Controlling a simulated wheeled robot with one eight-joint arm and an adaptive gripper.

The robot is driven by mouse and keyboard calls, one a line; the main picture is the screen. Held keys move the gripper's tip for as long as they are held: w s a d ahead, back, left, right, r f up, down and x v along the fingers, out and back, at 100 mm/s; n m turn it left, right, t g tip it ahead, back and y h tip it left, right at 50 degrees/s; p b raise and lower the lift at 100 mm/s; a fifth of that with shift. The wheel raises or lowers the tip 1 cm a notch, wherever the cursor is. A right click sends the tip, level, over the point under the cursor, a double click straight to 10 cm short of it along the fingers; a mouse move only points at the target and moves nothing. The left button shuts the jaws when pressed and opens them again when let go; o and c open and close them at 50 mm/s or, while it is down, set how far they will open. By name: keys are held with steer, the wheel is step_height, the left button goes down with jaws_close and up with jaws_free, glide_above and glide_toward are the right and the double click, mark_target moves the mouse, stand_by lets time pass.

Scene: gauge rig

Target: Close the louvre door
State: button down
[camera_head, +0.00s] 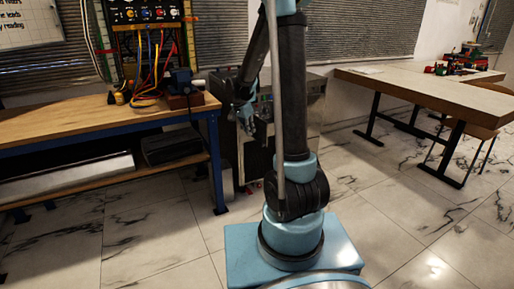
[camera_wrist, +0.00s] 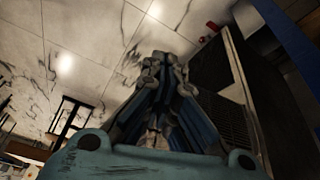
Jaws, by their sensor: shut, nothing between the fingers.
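A metal cabinet (camera_head: 312,104) stands behind my arm, between the wooden workbench and the far table. My arm hides much of its front. In the wrist view a dark panel with fine slats (camera_wrist: 228,112), which looks like the louvre door, stands to the right of my fingers. A lighter upright edge runs along its right side. How far the door stands open I cannot tell. My gripper (camera_head: 245,122) hangs in front of the cabinet's left part. In the wrist view my gripper (camera_wrist: 163,62) has its fingers together and empty. Contact with the door is not visible.
The workbench (camera_head: 120,117) with a blue leg (camera_head: 215,165) stands close left of my gripper, with a panel of coloured cables on it. A table (camera_head: 425,88) stands at the right. A small red thing (camera_wrist: 212,27) shows in the wrist view.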

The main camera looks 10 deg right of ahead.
steer(key=w+a+f+m, duration=0.2)
steer(key=w+f, duration=0.2)
steer(key=w, duration=0.1)
steer(key=w+d+f, duration=0.3)
steer(key=d+f, duration=0.3)
steer(key=f, duration=0.3)
steer(key=shift+w+d+f+h, duration=0.25)
steer(key=shift+w+d+h, duration=0.05)
steer(key=shift+w+d, duration=0.05)
stand_by(0.4)
